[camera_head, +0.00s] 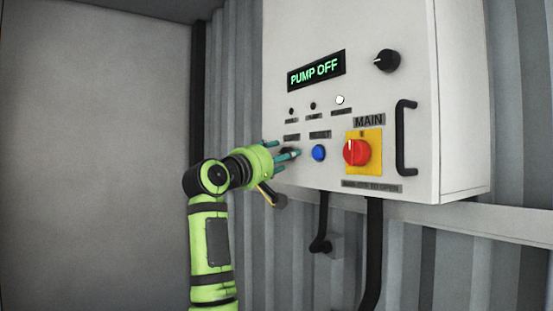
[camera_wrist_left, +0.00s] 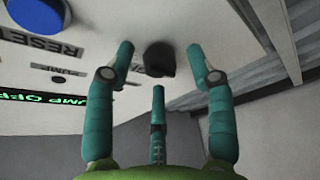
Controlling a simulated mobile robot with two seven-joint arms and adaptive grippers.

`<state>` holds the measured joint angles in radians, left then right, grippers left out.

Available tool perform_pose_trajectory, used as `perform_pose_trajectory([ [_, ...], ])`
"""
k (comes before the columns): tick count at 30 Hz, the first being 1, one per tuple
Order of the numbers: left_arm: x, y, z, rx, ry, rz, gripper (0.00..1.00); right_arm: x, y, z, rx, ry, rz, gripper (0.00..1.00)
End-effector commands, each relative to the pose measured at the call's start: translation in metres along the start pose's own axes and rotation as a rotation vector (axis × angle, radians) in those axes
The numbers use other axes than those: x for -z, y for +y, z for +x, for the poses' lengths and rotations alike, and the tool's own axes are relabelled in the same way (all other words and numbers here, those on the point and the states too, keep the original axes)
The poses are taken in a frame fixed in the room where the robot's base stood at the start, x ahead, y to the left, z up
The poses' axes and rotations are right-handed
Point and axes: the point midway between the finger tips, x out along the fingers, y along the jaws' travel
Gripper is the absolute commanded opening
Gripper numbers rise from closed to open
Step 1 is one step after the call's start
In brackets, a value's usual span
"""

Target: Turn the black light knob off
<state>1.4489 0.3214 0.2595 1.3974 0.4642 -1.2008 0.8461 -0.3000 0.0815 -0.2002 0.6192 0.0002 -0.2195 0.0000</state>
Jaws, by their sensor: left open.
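A black knob (camera_wrist_left: 160,58) sits on the white panel in the left wrist view, beside the blue button and its RESET label. My left gripper (camera_head: 288,157) is at the lower left of the control box in the head view. Its teal fingers are open and spread on either side of this knob, with a third finger below it in the wrist view. I cannot tell whether they touch it. In the head view the fingers mostly hide the knob. Another black knob (camera_head: 387,60) is at the upper right of the panel. My right gripper is not in view.
The control box (camera_head: 455,120) carries a PUMP OFF display (camera_head: 316,70), a blue button (camera_head: 318,152), a red MAIN switch (camera_head: 356,152) on a yellow plate and a black handle (camera_head: 405,137). One small lamp (camera_head: 340,100) is white. Dark conduits (camera_head: 374,255) hang below.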

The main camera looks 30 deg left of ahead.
Motion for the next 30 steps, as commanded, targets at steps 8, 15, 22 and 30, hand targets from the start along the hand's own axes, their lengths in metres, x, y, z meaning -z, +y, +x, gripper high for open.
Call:
perform_pose_trajectory([
  [8, 0.001, -0.001, -0.030, -0.001, 0.004, 0.002, 0.55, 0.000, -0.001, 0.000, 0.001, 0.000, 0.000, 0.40],
  [15, 0.001, 0.000, -0.080, -0.001, 0.003, 0.002, 0.55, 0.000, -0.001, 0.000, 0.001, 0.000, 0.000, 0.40],
  [22, 0.000, -0.001, -0.112, 0.000, 0.000, 0.000, 0.55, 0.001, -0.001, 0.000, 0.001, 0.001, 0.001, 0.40],
  [30, -0.001, -0.001, -0.119, 0.002, -0.001, -0.001, 0.55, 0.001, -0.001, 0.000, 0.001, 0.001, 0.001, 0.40],
])
